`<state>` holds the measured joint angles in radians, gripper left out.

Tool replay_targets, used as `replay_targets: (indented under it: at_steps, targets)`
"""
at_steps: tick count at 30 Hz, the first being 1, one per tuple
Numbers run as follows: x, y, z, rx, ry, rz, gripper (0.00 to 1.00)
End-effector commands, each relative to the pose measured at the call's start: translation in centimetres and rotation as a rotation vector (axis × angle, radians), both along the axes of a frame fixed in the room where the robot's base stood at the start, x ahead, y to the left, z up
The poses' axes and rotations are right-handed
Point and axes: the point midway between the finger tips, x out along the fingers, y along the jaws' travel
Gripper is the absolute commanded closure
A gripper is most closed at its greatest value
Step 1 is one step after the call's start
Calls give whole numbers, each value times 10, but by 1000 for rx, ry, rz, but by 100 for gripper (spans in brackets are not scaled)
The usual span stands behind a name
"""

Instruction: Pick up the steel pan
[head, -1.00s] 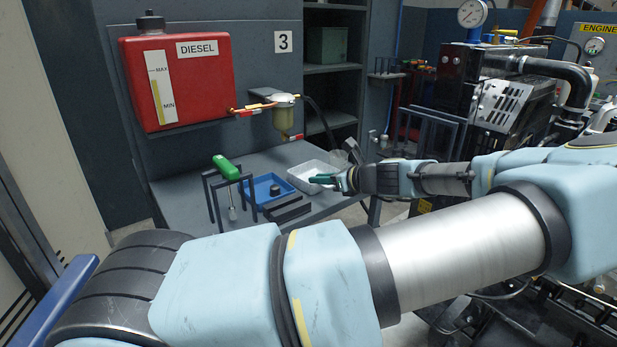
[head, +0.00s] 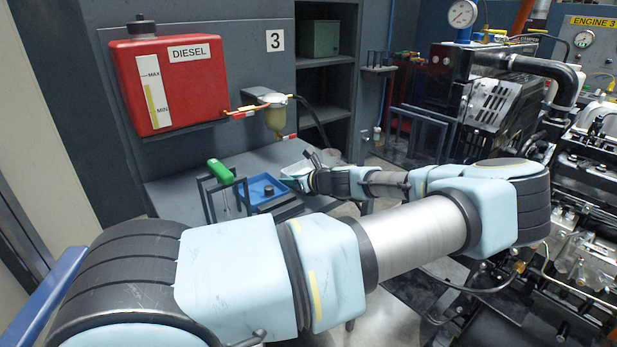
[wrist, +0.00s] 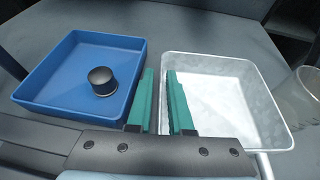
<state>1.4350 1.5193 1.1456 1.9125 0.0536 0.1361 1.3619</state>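The steel pan (wrist: 235,98) is a pale, shallow, square-sided metal tray on the grey bench, at the right in the wrist view. In the head view the pan (head: 297,169) is small and partly covered by my gripper. My gripper (wrist: 162,78) has two green fingers, apart, at the pan's left wall. The left finger is outside the pan, and the right finger appears over its inside; the wall runs between them. My gripper (head: 294,179) also shows at the pan's near side in the head view. Whether the fingers touch the wall cannot be told.
A blue tray (wrist: 38,82) with a black round cap (wrist: 102,80) in it stands close left of the pan. A clear glass vessel (wrist: 306,92) is close right. A green-handled tool (head: 220,172) hangs in a dark rack. A red diesel tank (head: 172,85) is mounted behind.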

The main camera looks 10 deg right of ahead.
Motion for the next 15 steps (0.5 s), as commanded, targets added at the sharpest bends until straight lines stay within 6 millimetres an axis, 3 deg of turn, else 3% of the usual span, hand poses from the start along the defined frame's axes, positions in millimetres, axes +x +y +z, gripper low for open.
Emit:
replay_targets:
  at_steps: [4,9,15]
  targets:
    - [0,0,0,0,0,-1,81]
    - [0,0,0,0,0,-1,99]
    - [0,-1,0,0,0,-1,100]
